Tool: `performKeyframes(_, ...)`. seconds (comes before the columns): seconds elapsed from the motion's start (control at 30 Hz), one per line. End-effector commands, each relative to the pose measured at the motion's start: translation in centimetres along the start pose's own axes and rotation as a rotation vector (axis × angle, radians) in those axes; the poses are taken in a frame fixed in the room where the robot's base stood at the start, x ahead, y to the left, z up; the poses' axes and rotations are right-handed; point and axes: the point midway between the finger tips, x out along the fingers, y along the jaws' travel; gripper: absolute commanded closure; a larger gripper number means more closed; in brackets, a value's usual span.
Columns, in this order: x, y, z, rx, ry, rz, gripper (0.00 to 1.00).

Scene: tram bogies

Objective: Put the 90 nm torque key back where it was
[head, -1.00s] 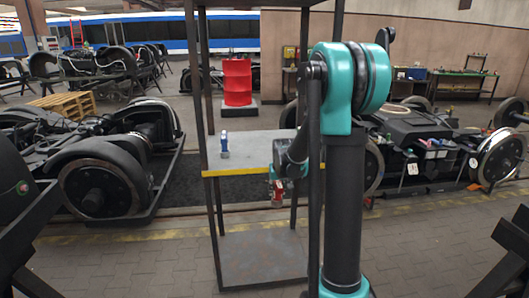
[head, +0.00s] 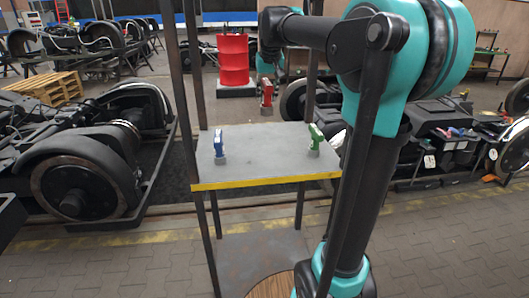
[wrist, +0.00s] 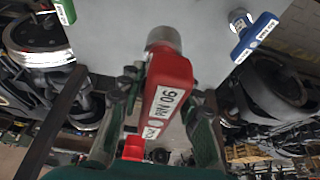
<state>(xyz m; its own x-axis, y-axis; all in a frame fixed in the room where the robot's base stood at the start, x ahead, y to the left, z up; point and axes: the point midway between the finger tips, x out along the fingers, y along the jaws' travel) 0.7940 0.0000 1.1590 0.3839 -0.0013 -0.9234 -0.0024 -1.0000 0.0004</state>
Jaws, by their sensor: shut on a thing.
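The red torque key (head: 267,93) hangs from my gripper (head: 267,76) above the back of the grey shelf top (head: 255,165), apart from it. In the wrist view the red key (wrist: 170,85) carries a label reading 90 Nm. My fingers (wrist: 160,100) are shut around its body, with its round metal head pointing away toward the shelf. A blue key (head: 219,146) stands at the shelf's left and a green key (head: 315,138) at its right. The blue key (wrist: 258,35) and green key (wrist: 65,11) also show in the wrist view.
The shelf has dark upright posts (head: 192,90) and a yellow front edge (head: 250,183). Its top is clear between the blue and green keys. Tram bogies (head: 75,165) stand to the left and right. A red barrel (head: 233,60) stands behind.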

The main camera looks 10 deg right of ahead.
Motion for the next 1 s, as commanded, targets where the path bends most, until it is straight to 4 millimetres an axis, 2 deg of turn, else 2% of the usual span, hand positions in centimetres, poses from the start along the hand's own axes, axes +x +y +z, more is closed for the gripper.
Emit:
performKeyframes(0.07, 0.3, 0.0, 0.2, 0.000, 0.000, 0.000, 1.00)
performKeyframes(0.17, 1.9, 0.0, 0.9, 0.000, 0.000, 0.000, 1.00)
performKeyframes(0.5, 9.4, 0.0, 4.0, 0.000, 0.000, 0.000, 1.00)
performKeyframes(0.7, 13.1, 0.0, 5.6, 0.000, 0.000, 0.000, 1.00)
performKeyframes(1.0, 15.6, 0.0, 6.6, 0.000, 0.000, 0.000, 1.00)
